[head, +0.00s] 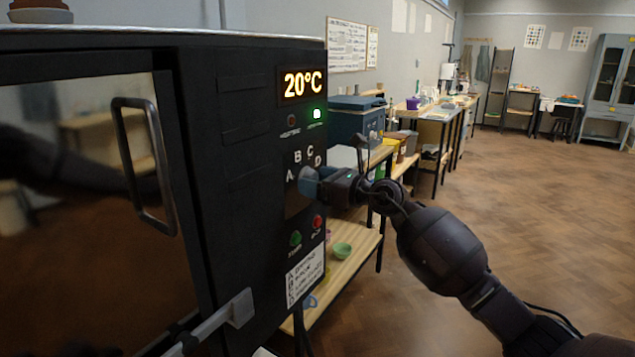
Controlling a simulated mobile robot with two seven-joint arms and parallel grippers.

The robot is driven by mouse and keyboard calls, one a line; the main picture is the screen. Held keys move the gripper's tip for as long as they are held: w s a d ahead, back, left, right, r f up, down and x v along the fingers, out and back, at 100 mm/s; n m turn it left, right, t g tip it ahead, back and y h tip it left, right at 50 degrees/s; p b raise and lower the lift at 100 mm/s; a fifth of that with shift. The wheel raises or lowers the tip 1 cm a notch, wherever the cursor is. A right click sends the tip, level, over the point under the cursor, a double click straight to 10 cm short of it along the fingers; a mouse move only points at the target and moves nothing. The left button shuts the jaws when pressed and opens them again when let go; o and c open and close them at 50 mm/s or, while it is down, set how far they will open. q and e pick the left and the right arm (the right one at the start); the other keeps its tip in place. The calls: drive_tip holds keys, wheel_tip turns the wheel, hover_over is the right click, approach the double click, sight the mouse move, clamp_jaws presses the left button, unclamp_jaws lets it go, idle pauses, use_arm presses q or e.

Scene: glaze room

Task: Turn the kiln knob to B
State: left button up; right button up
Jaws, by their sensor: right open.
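The black kiln (235,150) fills the left of the head view. My left gripper is not in view.
The display (302,84) reads 20°C, with a lit green lamp (317,114) below it. Green (295,239) and red (317,221) buttons sit under the gripper. A grey door handle (148,165) sticks out at left. A wooden shelf (350,262) stands beyond; the right floor is clear.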

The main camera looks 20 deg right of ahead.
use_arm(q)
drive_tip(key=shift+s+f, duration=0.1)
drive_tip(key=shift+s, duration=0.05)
use_arm(e)
drive_tip(key=shift+c, duration=0.9)
drive_tip(key=c, duration=0.7)
drive_tip(key=shift+r+m+p, duration=0.35)
drive_tip(key=shift+m+p, duration=0.15)
drive_tip(key=shift+p, duration=0.15)
drive_tip(key=shift+r+m+p, duration=0.15)
drive_tip(key=shift+m+p, duration=0.55)
drive_tip(key=shift+p, duration=0.05)
drive_tip(key=m+p, duration=0.3)
drive_tip(key=shift+f+m+p, duration=0.25)
drive_tip(key=shift+m+p, duration=0.45)
drive_tip(key=shift+m, duration=0.4)
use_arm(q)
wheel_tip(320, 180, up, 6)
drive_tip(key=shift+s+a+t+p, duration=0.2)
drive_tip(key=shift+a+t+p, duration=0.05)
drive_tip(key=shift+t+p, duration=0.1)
use_arm(e)
drive_tip(key=shift+f+m, duration=0.15)
drive_tip(key=shift+m, duration=0.35)
drive_tip(key=shift+f, duration=0.15)
